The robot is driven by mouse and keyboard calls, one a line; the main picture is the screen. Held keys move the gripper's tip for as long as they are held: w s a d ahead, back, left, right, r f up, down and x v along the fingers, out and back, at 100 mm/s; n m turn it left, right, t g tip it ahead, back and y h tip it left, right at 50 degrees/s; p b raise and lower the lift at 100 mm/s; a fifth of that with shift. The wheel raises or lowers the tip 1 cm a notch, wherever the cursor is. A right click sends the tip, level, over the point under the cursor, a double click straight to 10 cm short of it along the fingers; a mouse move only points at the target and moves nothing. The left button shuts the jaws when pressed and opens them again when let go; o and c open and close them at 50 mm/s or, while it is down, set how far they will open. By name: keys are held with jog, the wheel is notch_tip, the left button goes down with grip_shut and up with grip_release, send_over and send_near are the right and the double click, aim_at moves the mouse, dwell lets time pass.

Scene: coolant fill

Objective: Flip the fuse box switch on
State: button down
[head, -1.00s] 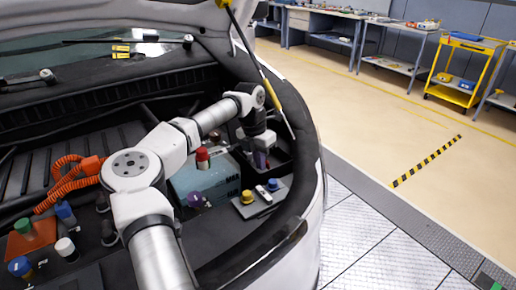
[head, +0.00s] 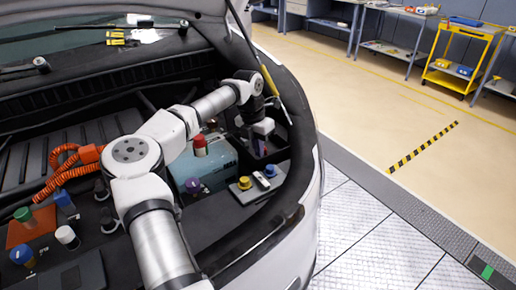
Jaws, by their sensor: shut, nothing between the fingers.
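A small grey panel (head: 240,194) lies at the front right of the engine bay, with a yellow knob (head: 244,183), a blue knob (head: 270,171) and a small pale rocker-like piece (head: 261,181) between them. It looks like the fuse box and its switch, but the switch's position is too small to tell. My gripper (head: 261,151) points down over the black open tray just behind the panel. It is shut and empty, apart from the panel. Its fingertips are small and partly lost against the dark tray.
A teal battery-like box (head: 212,170) with red and purple caps stands left of the panel. Orange coiled hose (head: 66,165) and several coloured caps lie further left. A yellow-black prop rod (head: 272,82) rises behind my gripper. The car's rim (head: 300,150) bounds the bay at right.

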aim_at(265, 150)
jog(key=shift+w+d+r, duration=0.15)
jog(key=shift+d+r, duration=0.05)
jog(key=shift+r, duration=0.05)
jog(key=shift+w+d+r+p, duration=0.2)
jog(key=shift+d+p, duration=0.1)
jog(key=shift+p, duration=0.25)
jog(key=shift+w+d, duration=0.15)
jog(key=shift+d, duration=0.05)
jog(key=shift+r+p, duration=0.8)
jog(key=shift+r, duration=0.1)
notch_tip(265, 150, up, 14)
jog(key=a+b, duration=0.1)
jog(key=a, duration=0.1)
jog(key=shift+w+f+b, duration=0.2)
jog(key=shift+f+b, duration=0.05)
jog(key=shift+b, duration=0.15)
